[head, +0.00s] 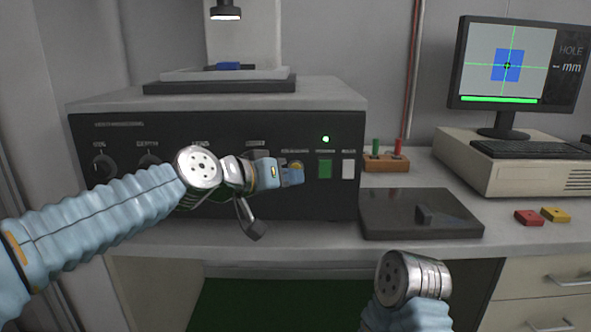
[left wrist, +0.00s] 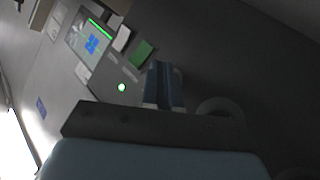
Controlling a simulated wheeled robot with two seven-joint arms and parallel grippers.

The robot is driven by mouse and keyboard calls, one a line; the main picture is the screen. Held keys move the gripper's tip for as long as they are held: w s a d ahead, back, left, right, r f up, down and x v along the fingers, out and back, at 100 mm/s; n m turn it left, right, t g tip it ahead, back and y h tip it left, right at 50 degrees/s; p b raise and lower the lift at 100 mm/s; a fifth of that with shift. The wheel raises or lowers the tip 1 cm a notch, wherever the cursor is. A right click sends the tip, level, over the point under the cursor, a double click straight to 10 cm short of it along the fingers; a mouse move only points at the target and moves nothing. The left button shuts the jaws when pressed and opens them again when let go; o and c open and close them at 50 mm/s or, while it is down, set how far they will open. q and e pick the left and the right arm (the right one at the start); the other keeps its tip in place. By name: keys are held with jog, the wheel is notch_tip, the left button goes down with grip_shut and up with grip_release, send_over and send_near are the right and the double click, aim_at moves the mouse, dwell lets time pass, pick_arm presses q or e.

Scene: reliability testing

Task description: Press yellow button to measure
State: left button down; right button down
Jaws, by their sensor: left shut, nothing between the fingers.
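The yellow button (head: 297,165) is on the dark front panel of the measuring machine (head: 215,120), left of a green button (head: 324,169) and a white button (head: 348,169). My left gripper (head: 293,177) is shut and empty, its tips at the yellow button and partly covering it. I cannot tell whether they touch it. In the left wrist view the shut blue fingers (left wrist: 163,85) point at the panel and the yellow button is hidden. A green lamp (head: 325,139) is lit above the green button. My right gripper is out of view; only its wrist shows at the bottom.
A blue part (head: 228,66) lies on the machine's stage. The monitor (head: 515,65) shows a blue square with green cross lines. A dark plate (head: 420,213), a red block (head: 528,217) and a yellow block (head: 555,214) lie on the bench right of the machine.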

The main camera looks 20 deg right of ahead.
pick_arm(q)
jog(key=shift+w, duration=0.15)
jog(key=shift+w+d, duration=0.15)
jog(key=shift+w, duration=0.1)
jog(key=shift+w+d+p, duration=0.1)
jog(key=shift+w+p, duration=0.2)
jog(key=shift+w, duration=0.05)
dwell(0.8)
dwell(0.4)
jog(key=shift+s+a+b, duration=0.25)
jog(key=shift+s+b, duration=0.25)
jog(key=shift+s, duration=0.25)
